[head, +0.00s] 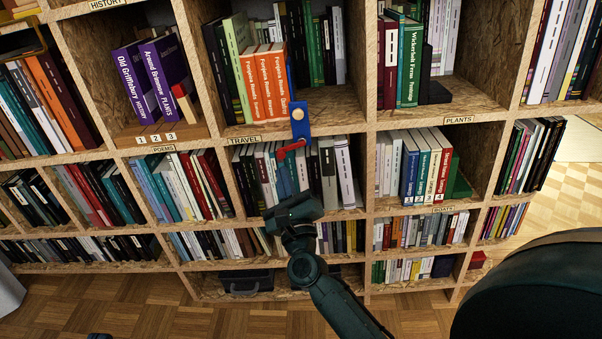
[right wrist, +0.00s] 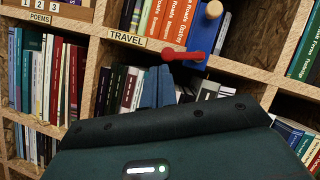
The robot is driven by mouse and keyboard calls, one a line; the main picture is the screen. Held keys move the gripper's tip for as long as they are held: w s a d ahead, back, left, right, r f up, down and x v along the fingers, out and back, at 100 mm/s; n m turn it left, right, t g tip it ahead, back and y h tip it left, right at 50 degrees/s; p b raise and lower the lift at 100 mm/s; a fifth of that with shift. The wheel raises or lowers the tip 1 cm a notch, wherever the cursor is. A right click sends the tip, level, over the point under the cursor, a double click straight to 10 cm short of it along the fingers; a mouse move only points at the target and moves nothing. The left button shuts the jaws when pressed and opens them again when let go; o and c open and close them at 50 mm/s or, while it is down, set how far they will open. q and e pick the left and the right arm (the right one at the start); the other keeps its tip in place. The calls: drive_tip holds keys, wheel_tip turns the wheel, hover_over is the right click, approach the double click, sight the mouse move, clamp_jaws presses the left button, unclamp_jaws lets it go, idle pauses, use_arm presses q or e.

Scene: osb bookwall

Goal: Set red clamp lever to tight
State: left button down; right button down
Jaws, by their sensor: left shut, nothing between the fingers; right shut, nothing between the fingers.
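The red clamp lever (head: 290,149) is mounted at the lower end of a blue plate (head: 299,118) with a wooden knob, on the shelf edge beside the TRAVEL label. The lever points left and slightly down. In the right wrist view the lever (right wrist: 184,54) lies just above my right gripper's blue fingertips (right wrist: 158,72). The fingers are together and empty, close below the lever's free end; I cannot tell whether they touch it. In the head view my right gripper (head: 286,168) is in front of the books below. Only a dark sliver of my left gripper (head: 98,336) shows at the bottom edge.
A bookwall of OSB board fills the view. Orange books (head: 263,82) stand left of the blue plate, and books (head: 338,172) fill the compartment behind my right gripper. A dark case (head: 246,281) lies in the bottom compartment. The wooden floor (head: 200,318) in front is clear.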

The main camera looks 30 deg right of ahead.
drive_tip(key=v, duration=0.5)
drive_tip(key=shift+s+f, duration=0.1)
drive_tip(key=shift+s, duration=0.3)
